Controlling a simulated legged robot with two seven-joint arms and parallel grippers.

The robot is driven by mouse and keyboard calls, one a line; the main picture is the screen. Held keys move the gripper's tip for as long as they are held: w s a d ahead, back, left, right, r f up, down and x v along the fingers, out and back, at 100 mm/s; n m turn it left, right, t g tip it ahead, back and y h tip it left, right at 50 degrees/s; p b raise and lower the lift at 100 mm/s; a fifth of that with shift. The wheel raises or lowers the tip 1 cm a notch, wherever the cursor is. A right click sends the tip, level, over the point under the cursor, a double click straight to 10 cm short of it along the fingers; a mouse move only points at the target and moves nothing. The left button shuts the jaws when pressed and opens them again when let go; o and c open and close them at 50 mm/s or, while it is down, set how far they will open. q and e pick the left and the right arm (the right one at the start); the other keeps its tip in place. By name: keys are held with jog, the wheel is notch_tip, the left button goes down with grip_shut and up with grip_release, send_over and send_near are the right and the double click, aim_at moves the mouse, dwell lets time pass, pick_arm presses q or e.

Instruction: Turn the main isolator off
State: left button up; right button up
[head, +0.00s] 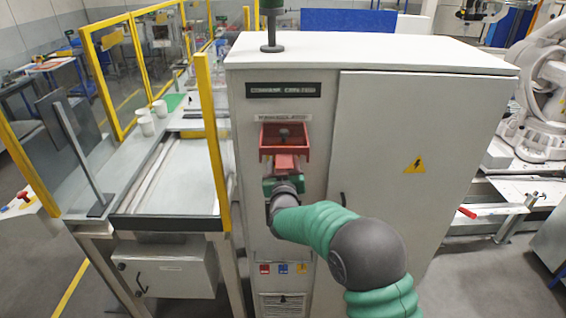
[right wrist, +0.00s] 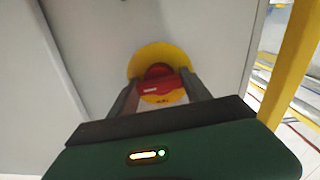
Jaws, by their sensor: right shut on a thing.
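The main isolator shows in the right wrist view as a red handle (right wrist: 160,86) on a round yellow plate (right wrist: 150,56), on a pale cabinet face. The handle lies across the view, slightly tilted. My right gripper (right wrist: 161,90) has one finger on each side of the handle and is shut on it. In the head view my right gripper (head: 284,176) is at the cabinet front, just below a red open-fronted surround (head: 285,128). The gripper and arm hide part of the isolator there. My left gripper is not in view.
The grey control cabinet (head: 400,130) has a closed door with a yellow warning sign (head: 414,164). A yellow post (head: 212,140) and a conveyor table (head: 170,180) stand close to its left. Small coloured switches (head: 283,269) sit lower on the cabinet. A white robot arm (head: 540,90) stands at the right.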

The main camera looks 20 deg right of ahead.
jog(key=n, duration=0.4)
jog(key=shift+a+r+p, duration=0.1)
jog(key=shift+r+p, duration=0.2)
jog(key=n+p, duration=0.1)
jog(key=n, duration=0.4)
jog(key=shift+a, duration=0.1)
jog(key=n, duration=0.3)
jog(key=n+p, duration=0.1)
jog(key=n, duration=0.1)
jog(key=shift+a+f, duration=0.1)
jog(key=shift+f, duration=0.2)
jog(key=shift+f+n, duration=0.2)
jog(key=shift+n, duration=0.9)
jog(key=shift+f, duration=0.2)
jog(key=o, duration=1)
jog(key=shift+a+r, duration=0.25)
